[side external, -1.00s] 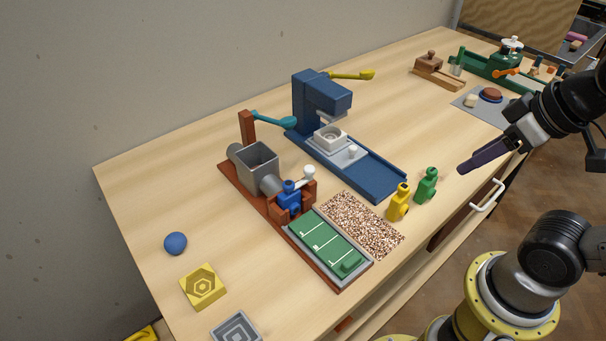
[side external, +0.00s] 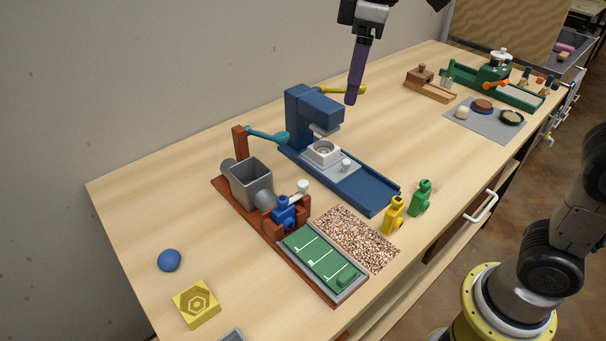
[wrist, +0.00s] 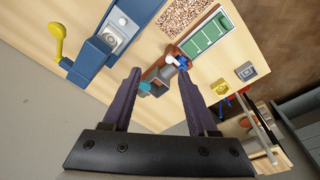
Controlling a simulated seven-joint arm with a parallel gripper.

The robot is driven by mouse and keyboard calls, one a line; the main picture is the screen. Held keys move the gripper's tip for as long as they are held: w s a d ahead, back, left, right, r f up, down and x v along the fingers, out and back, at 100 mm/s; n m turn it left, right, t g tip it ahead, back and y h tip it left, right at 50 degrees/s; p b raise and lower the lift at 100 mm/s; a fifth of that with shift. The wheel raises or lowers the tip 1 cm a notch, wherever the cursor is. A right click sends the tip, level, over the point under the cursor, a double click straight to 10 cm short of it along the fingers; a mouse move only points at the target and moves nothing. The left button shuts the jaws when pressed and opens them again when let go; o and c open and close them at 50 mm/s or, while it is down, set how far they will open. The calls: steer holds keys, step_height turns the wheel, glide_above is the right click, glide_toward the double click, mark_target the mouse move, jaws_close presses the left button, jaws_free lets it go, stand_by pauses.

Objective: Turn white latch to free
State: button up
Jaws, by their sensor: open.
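The white latch (side external: 302,187) is a small arm with a round white knob. It sits at the mouth of the grey-hoppered extruder (side external: 250,183), beside the blue piece (side external: 285,212) in the red-brown holder. In the wrist view the white knob (wrist: 171,60) shows just beyond and between my fingertips. My gripper (side external: 352,98) hangs in the air behind the blue press, up and to the right of the latch in the side view and well apart from it. In the wrist view my gripper (wrist: 158,72) has its two purple fingers spread, with nothing held.
The blue press (side external: 315,112) with its yellow lever (side external: 345,90) stands between my gripper and the extruder. The teal lever (side external: 268,136) rises over the hopper. Yellow (side external: 394,216) and green (side external: 421,198) pieces stand at right.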

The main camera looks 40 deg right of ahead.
steer(key=n+g, duration=0.1)
steer(key=g, duration=0.1)
glide_above(303, 183)
step_height(303, 183, down, 6)
step_height(303, 183, down, 14)
steer(key=shift+r, duration=0.15)
jaws_close()
